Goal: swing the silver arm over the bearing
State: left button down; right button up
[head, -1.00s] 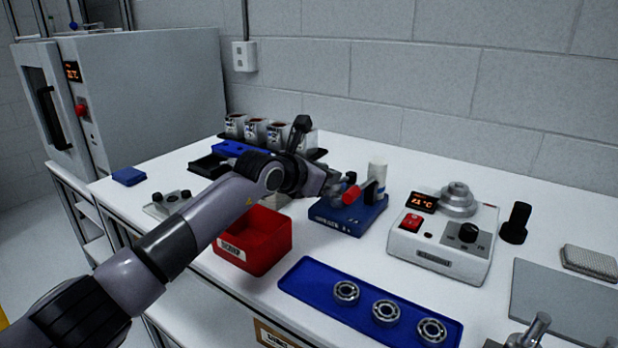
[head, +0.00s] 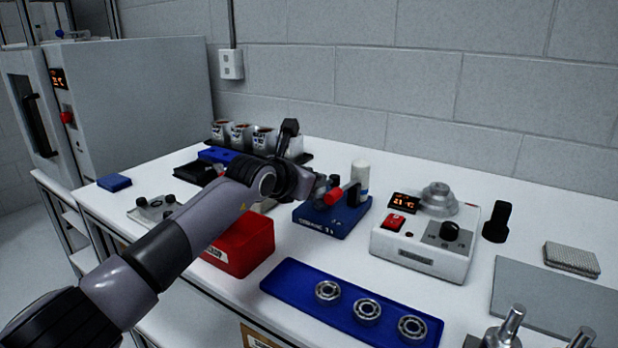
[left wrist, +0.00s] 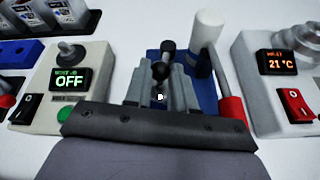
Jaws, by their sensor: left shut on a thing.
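My left gripper (head: 322,186) is at the left side of a blue-based press or fixture (head: 330,224) on the bench. In the left wrist view, the gripper (left wrist: 160,80) has its two grey fingers closed around a small dark-knobbed part (left wrist: 160,70), which I take to be on the fixture. A red handle (head: 333,196) and a white cylinder (head: 361,176) stand beside it on the blue base. Three ring bearings (head: 367,312) lie on a blue tray (head: 285,284) in front. My right gripper is out of view.
A white heater box (head: 425,242) with a 21 °C display stands right of the fixture. A red bin (head: 245,250) is below my left forearm. A black post (head: 497,222) and a grey mat (head: 540,300) are at the right. Metal posts (head: 508,328) stand at the front right.

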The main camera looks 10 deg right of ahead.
pick_arm(q)
jog(key=c, duration=0.9)
grip_release()
jog(key=shift+c, duration=0.2)
jog(key=v, duration=0.7)
jog(key=shift+b, duration=0.35)
jog(key=shift+s+a, duration=0.1)
